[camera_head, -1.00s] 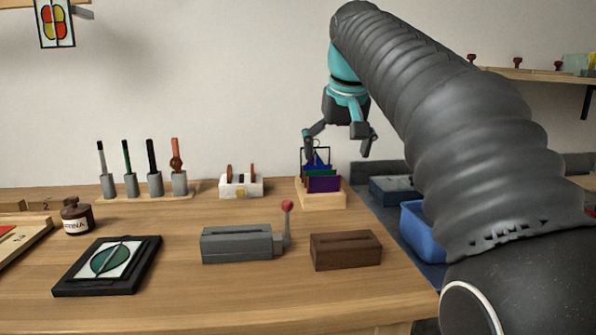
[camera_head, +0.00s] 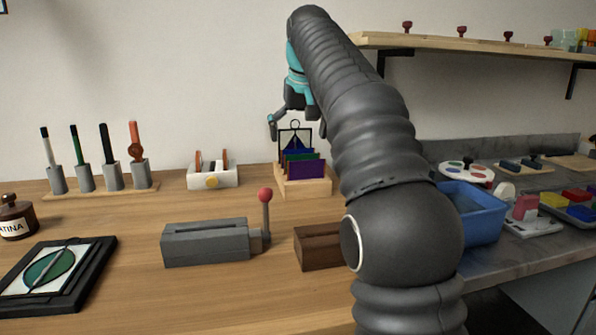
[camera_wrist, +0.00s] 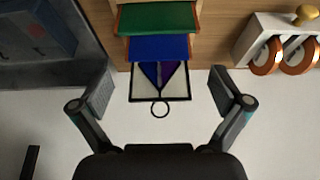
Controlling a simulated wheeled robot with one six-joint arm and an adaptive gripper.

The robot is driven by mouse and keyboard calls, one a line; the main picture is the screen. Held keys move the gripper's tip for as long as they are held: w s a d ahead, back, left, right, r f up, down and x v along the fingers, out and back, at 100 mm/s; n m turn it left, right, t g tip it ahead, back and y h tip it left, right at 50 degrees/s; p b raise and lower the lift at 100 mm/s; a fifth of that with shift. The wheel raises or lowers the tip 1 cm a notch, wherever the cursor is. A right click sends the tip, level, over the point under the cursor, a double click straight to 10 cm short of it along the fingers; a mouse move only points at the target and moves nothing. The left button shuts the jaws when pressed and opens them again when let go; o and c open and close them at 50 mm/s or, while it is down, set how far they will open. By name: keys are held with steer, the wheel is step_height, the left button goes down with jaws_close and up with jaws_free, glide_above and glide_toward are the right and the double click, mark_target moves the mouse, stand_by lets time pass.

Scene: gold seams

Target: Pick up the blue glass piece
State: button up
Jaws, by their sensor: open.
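The blue glass piece (camera_wrist: 158,48) stands in a wooden rack (camera_head: 305,188), between a green piece (camera_wrist: 158,20) and a black-framed panel (camera_wrist: 160,82) with a ring on top. In the head view, the blue piece (camera_head: 297,154) shows only as a narrow strip behind the green and purple pieces (camera_head: 306,168). My gripper (camera_wrist: 160,92) is open and empty in the wrist view. Its fingers are spread to either side of the framed panel, with blue glass a little beyond. In the head view my arm partly hides the gripper above the rack.
A white holder (camera_head: 212,178) with copper rolls stands left of the rack. A grey box with a red-knobbed lever (camera_head: 208,243) and a brown slotted block (camera_head: 318,247) stand in front. A blue bin (camera_head: 475,212) is to the right. Tools stand upright at the left.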

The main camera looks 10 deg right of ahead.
steer(key=shift+s+b+x, duration=0.2)
steer(key=shift+b+x, duration=0.4)
steer(key=shift+x, duration=0.9)
steer(key=shift+s+b+x, duration=0.2)
steer(key=shift+b+x, duration=0.4)
steer(key=shift+x, duration=0.9)
steer(key=shift+d+f, duration=0.1)
steer(key=c, duration=1)
